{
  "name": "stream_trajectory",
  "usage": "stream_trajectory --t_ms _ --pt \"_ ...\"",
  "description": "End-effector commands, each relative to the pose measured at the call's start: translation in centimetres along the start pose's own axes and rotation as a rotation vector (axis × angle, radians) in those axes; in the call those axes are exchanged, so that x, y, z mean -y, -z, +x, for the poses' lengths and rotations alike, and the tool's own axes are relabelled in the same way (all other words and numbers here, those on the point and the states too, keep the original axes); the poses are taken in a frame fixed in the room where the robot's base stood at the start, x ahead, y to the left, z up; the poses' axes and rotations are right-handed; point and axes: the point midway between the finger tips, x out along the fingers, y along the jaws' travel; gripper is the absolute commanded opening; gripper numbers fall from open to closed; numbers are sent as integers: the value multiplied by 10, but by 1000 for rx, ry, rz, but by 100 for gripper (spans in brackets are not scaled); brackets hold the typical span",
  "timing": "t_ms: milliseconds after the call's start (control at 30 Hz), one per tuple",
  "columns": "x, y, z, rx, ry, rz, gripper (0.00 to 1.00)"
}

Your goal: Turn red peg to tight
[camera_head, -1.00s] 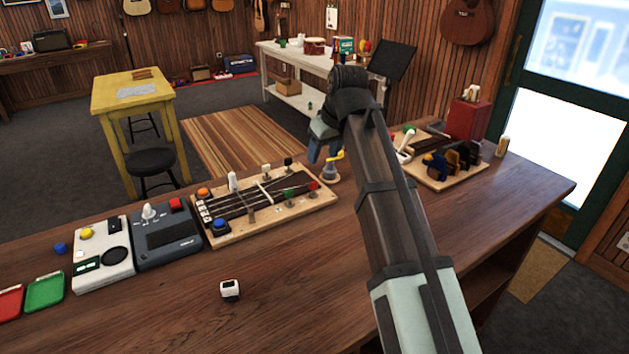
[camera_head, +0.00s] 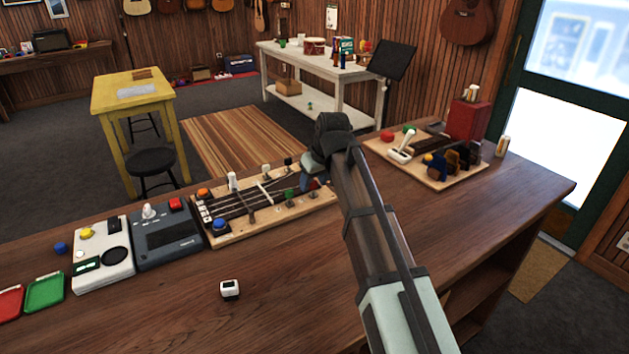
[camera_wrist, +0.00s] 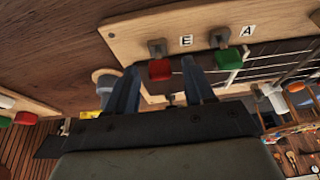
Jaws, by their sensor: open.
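The red peg (camera_wrist: 159,70) stands on a grey post at the edge of the wooden tuning board (camera_wrist: 125,37), near the printed letter E. My gripper (camera_wrist: 160,66) is open, with one finger on each side of the red peg in the wrist view. I cannot tell whether either finger touches it. A green peg (camera_wrist: 229,58) sits beside it by the letter A, outside the right finger. In the head view my gripper (camera_head: 312,180) is at the right end of the board (camera_head: 262,226) and largely covers the red peg. No tight mark is readable.
On the board are a blue button (camera_head: 220,225), an orange button (camera_head: 203,193) and several small posts. A grey box (camera_head: 167,240) stands to its left. A second wooden board (camera_head: 440,178) with levers lies at right. The counter front is mostly clear around a small white block (camera_head: 230,289).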

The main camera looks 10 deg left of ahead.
Motion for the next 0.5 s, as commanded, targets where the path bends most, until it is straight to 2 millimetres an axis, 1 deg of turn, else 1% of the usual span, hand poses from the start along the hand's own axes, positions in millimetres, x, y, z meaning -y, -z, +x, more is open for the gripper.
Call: stream_trajectory --t_ms 267,500 --pt "0 0 1 0 0 0 53" --pt "0 0 0 0 0 0 30"
